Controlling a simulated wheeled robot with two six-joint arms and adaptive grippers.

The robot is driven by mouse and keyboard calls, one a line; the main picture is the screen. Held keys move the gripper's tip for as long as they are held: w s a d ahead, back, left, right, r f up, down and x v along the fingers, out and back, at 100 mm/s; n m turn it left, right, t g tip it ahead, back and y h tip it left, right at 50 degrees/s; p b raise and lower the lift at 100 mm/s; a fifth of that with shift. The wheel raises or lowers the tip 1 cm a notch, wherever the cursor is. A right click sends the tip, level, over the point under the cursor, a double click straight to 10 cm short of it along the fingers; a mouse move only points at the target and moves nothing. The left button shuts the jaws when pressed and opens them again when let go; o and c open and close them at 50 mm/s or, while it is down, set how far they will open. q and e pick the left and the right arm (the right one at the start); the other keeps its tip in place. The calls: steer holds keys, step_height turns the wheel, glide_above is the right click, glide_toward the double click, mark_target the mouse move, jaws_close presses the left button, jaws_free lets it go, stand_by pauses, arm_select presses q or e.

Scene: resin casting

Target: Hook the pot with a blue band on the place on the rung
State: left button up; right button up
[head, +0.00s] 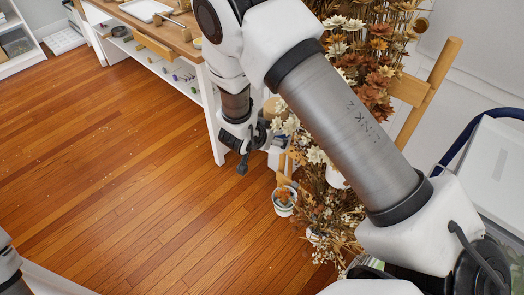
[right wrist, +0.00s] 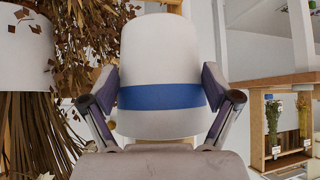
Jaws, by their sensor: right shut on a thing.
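A white pot with a blue band (right wrist: 165,60) fills the middle of the right wrist view, upright or nearly so. The two fingers of my right gripper (right wrist: 162,100) press on its sides at the band. In the head view my right gripper (head: 252,140) hangs beside the dried flowers; I cannot clearly make out the held pot there. A wooden ladder rack (head: 440,75) stands behind my right arm, with one rung (head: 408,90) showing near its top; much of it is hidden by flowers and my arm. I cannot tell which place on a rung is meant. My left gripper is out of view.
Dried flowers (head: 375,50) crowd the rack. A small pot (head: 284,203) hangs low there, and another white pot (right wrist: 22,55) is close left of the held one. A wooden-topped workbench (head: 187,45) stands behind. The wooden floor (head: 110,180) at left is clear.

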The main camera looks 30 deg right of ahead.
steer(key=f+m+g+b, duration=0.1)
steer(key=b, duration=0.2)
steer(key=w+f+m+g+h+b, duration=0.1)
steer(key=m+b, duration=0.1)
steer(key=shift+w+d+f+b, duration=0.15)
steer(key=shift+d+f+b, duration=0.05)
steer(key=shift+b, duration=0.2)
steer(key=d+b, duration=0.1)
steer(key=w+d+b, duration=0.1)
steer(key=d+b, duration=0.2)
steer(key=d, duration=0.1)
steer(key=shift+w+d+b, duration=0.15)
steer(key=shift+w+b, duration=0.1)
steer(key=shift+b, duration=0.05)
steer(key=shift+w+d+b, duration=0.1)
steer(key=shift+d+b, duration=0.2)
steer(key=shift+d, duration=0.05)
steer(key=shift+c, duration=0.5)
steer(key=shift+a+f, duration=0.1)
steer(key=shift+a, duration=0.1)
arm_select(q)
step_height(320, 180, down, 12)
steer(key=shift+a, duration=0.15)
arm_select(e)
steer(key=shift+f, duration=0.7)
